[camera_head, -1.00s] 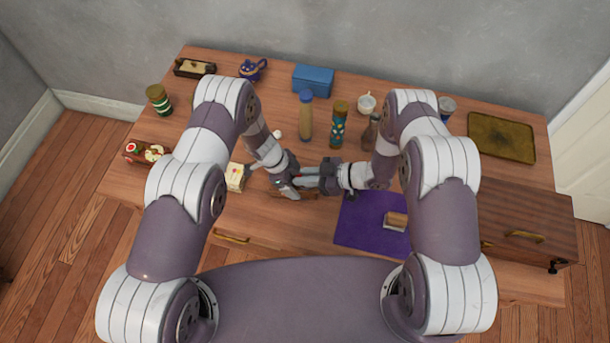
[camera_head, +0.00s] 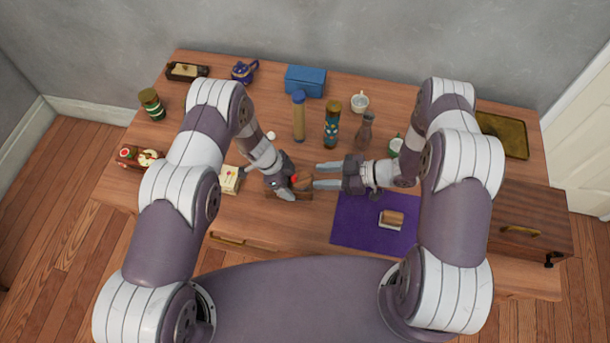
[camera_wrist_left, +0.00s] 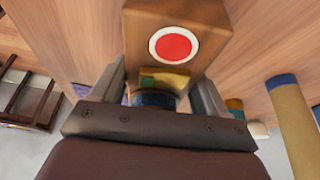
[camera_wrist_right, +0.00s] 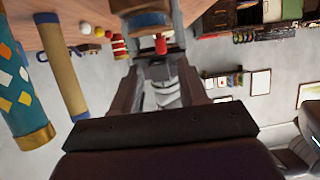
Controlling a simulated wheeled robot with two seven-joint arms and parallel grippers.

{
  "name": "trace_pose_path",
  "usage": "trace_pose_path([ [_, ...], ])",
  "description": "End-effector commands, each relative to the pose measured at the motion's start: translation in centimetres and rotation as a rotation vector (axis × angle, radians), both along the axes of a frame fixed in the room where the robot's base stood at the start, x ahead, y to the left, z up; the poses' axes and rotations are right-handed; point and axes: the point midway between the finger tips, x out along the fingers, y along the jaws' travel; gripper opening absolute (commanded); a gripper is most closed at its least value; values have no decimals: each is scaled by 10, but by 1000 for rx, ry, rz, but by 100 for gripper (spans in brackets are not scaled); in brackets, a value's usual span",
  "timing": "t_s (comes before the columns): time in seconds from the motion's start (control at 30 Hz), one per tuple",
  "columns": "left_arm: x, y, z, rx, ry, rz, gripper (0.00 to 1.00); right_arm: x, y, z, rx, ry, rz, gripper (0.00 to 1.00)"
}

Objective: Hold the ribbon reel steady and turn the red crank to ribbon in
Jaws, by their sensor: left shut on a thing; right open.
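The ribbon reel (camera_head: 303,182) is a small wooden piece at the front middle of the table, partly hidden by my left gripper. In the left wrist view its wooden block (camera_wrist_left: 205,42) bears a red disc in a white ring. My left gripper (camera_head: 289,188) is shut on the reel. The red crank (camera_wrist_right: 160,44) shows as a small red knob in the right wrist view, below the reel's brown and blue body (camera_wrist_right: 143,22). My right gripper (camera_head: 315,175) is open and empty, its fingers pointing left at the reel, with the crank between them in its wrist view.
A purple mat (camera_head: 351,222) with a small brown-and-white block (camera_head: 391,218) lies right of the reel. A cream box (camera_head: 229,180) stands to its left. A tan bottle with blue cap (camera_head: 299,119), a patterned cylinder (camera_head: 331,126) and a brown bottle (camera_head: 365,132) stand behind.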

Motion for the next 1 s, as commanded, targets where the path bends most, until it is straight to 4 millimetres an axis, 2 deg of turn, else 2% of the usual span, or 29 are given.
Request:
trace_pose_path([
  [0.1,0,0,0,0,-1,0,30,-5,-23,10,0,-1,-4,43],
  [0.2,0,0,0,-1,-1,0,30,-9,-34,15,0,0,-2,43],
  [0.6,0,0,1,-1,-1,0,30,-11,-39,17,0,1,0,43],
  [0.63,0,0,1,-1,-1,0,78,-11,-39,17,0,1,0,43],
  [0.7,0,0,1,-1,-1,0,100,-11,-39,17,0,1,0,43],
  [0.93,1,0,1,0,-1,0,100,-10,-39,17,0,1,0,43],
  [1.0,2,2,6,-1,-3,0,100,-10,-39,17,0,1,0,43],
])
